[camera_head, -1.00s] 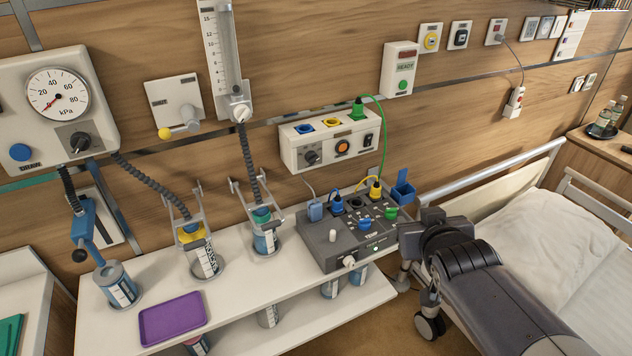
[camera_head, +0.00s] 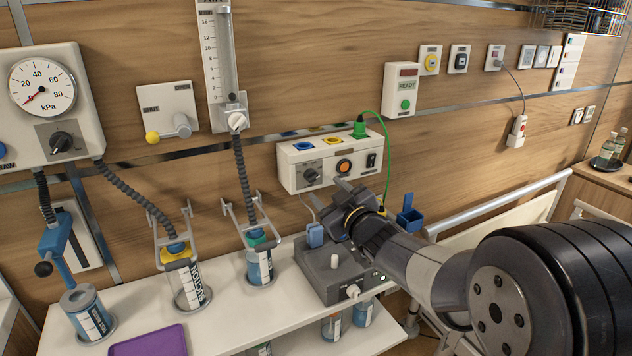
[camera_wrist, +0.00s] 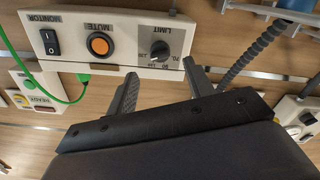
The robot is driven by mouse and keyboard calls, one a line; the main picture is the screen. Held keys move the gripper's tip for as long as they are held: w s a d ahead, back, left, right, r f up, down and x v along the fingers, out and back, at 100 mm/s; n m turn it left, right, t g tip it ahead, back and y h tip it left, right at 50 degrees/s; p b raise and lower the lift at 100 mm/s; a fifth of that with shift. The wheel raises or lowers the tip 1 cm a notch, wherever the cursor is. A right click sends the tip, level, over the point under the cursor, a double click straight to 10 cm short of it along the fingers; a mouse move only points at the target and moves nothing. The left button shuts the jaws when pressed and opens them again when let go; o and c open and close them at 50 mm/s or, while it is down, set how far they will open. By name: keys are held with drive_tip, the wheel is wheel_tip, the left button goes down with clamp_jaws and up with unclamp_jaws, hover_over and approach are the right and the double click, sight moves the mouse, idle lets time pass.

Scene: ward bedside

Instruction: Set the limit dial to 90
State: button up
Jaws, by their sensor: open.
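The limit dial (camera_head: 312,176) is a dark round knob on the left of the white wall unit's front. In the wrist view, which is upside down, the dial (camera_wrist: 160,48) shows below the LIMIT label with small numbers around it. I cannot read its pointer setting with certainty. My gripper (camera_wrist: 160,72) is open and empty. Its two fingers point toward the unit, on either side of the dial in the picture, and appear short of it. In the head view my gripper (camera_head: 336,196) is in front of and slightly below the unit, right of the dial.
The wall unit (camera_head: 291,178) also carries an orange MUTE button (camera_head: 344,167) and a black MONITOR switch (camera_head: 371,161). A green cable (camera_head: 389,150) loops from its top. A grey box (camera_head: 325,280) with plugs and knobs stands below my gripper, partly hidden by my arm.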

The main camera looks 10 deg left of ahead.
sight(315, 180)
drive_tip(key=x, duration=0.6)
drive_tip(key=shift+w+a+p, duration=0.1)
drive_tip(key=shift+w+p, duration=0.05)
drive_tip(key=shift+p, duration=0.2)
drive_tip(key=shift+c, duration=0.4)
drive_tip(key=c, duration=0.9)
